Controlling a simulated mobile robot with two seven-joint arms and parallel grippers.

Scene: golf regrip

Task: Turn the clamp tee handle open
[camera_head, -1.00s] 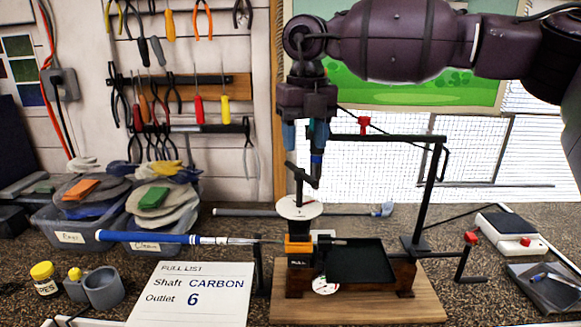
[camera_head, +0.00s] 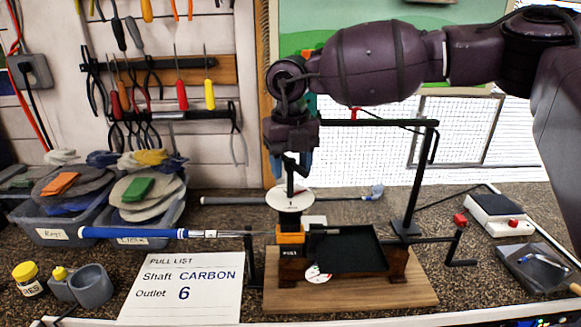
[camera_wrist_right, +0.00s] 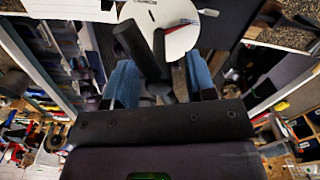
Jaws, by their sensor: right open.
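The black clamp tee handle (camera_head: 290,181) rises from a white disc (camera_head: 290,200) above the clamp's orange block (camera_head: 290,237). My right gripper (camera_head: 290,163) points down over the handle, and its top is hidden between the fingers. In the right wrist view the tee handle (camera_wrist_right: 140,50) stands between the two blue fingers (camera_wrist_right: 160,82), which are apart on either side of it. The right gripper is open; I cannot tell whether either finger touches the handle. A shaft with a blue grip (camera_head: 135,233) lies level and runs to the clamp. My left gripper is not in view.
A red-knobbed crank (camera_head: 459,222) sticks out to the right. A pull-list card (camera_head: 183,287) lies in front, and bins (camera_head: 60,228) stand at left.

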